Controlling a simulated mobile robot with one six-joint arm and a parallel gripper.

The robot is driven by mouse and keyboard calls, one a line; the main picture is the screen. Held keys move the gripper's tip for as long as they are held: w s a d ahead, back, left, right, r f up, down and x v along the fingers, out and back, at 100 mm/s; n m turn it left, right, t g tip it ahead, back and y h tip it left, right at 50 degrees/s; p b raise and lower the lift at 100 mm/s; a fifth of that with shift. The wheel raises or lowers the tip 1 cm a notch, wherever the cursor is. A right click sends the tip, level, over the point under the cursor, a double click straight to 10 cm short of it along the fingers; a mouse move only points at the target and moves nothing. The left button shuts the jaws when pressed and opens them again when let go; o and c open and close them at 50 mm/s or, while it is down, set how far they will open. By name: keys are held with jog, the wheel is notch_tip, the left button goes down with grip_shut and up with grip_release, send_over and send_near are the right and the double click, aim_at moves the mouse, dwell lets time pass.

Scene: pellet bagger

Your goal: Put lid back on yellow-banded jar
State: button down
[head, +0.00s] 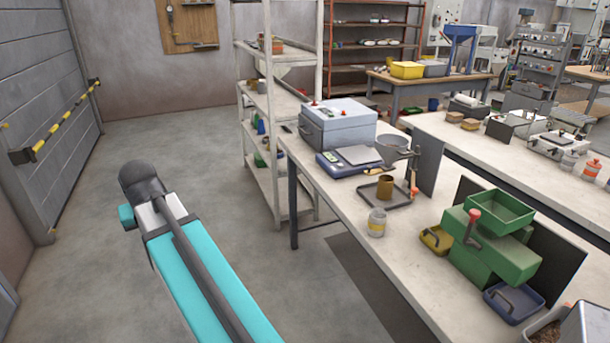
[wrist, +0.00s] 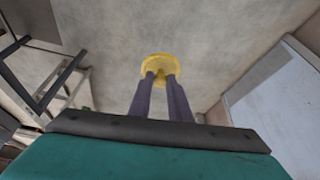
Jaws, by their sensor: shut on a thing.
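The yellow-banded jar (head: 376,223) stands upright near the front left edge of the workbench (head: 345,222) in the head view. It is a small pale jar with a yellow band, and no yellow lid shows on top of it. In the wrist view my gripper (wrist: 163,78) is shut on a round yellow lid (wrist: 160,62), with the two dark fingers on its small knob. The lid is held out against the grey background, apart from any jar. The gripper and lid are not visible in the head view, and the jar is not visible in the wrist view.
Behind the jar are a brown cup (head: 385,187) on a dark tray, a funnel (head: 392,147) and a blue scale (head: 345,162). A green machine (head: 488,245) and a yellow tray (head: 436,240) stand to its right. The floor left of the bench is clear.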

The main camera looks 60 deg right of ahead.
jog(key=s+d+r+m+g+h+p, duration=0.1)
jog(key=s+d+m+p, duration=0.35)
jog(key=d, duration=1.05)
jog(key=s+d+r+m+g+h+p, duration=0.15)
jog(key=s+d+m, duration=0.5)
jog(key=d, duration=0.85)
jog(key=s+d+r+m+g+p, duration=0.1)
jog(key=s+d+m, duration=0.3)
jog(key=s+d, duration=0.6)
jog(key=s+d+r+m+g+p, duration=0.1)
jog(key=s+d+m+g+p, duration=0.2)
jog(key=s+d, duration=0.8)
jog(key=s+m+p, duration=0.1)
jog(key=s, duration=0.6)
jog(key=shift+s+r+m+y, duration=0.25)
jog(key=shift+s+m+y, duration=0.1)
jog(key=shift+m, duration=0.05)
jog(key=shift+d+f, duration=0.1)
jog(key=shift+f, duration=0.1)
notch_tip(320, 180, down, 6)
jog(key=b, duration=0.3)
jog(key=shift+f, duration=0.2)
